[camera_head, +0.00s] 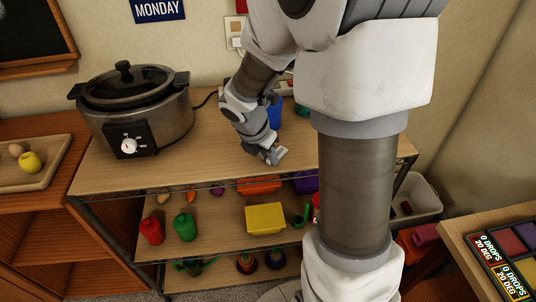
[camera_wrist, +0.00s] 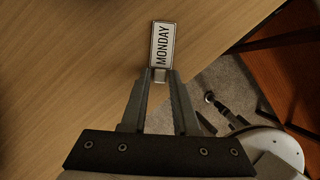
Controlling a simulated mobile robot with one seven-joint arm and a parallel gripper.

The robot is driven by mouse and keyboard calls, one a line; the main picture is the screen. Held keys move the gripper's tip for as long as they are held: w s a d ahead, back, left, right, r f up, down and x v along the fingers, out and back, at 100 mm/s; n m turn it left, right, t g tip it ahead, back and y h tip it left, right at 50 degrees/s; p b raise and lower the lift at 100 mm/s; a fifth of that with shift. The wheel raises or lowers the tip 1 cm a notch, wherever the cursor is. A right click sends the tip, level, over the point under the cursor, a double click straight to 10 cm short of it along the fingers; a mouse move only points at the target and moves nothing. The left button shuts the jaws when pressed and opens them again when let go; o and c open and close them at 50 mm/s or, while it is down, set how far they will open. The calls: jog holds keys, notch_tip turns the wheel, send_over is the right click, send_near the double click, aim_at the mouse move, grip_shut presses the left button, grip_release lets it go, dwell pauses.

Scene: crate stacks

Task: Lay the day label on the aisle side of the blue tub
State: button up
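The day label (camera_wrist: 163,45) is a small white plate reading MONDAY with a dark border. In the wrist view its lower tab sits between the tips of my gripper (camera_wrist: 161,76), which look closed on it. Bare wood shows behind the label; I cannot tell whether it touches the wood. In the head view my gripper (camera_head: 276,156) is low near the front edge of the top shelf. The blue tub (camera_head: 275,113) stands behind my gripper on that shelf, partly hidden by my arm. The tub is not in the wrist view.
A slow cooker (camera_head: 135,108) stands at the left of the top shelf (camera_head: 215,150), with bare wood between it and my gripper. Lower shelves hold a yellow bin (camera_head: 265,218) and red and green jars. A wall sign (camera_head: 158,10) reads MONDAY. My arm hides the shelf's right part.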

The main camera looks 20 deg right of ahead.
jog(key=shift+o, duration=1.1)
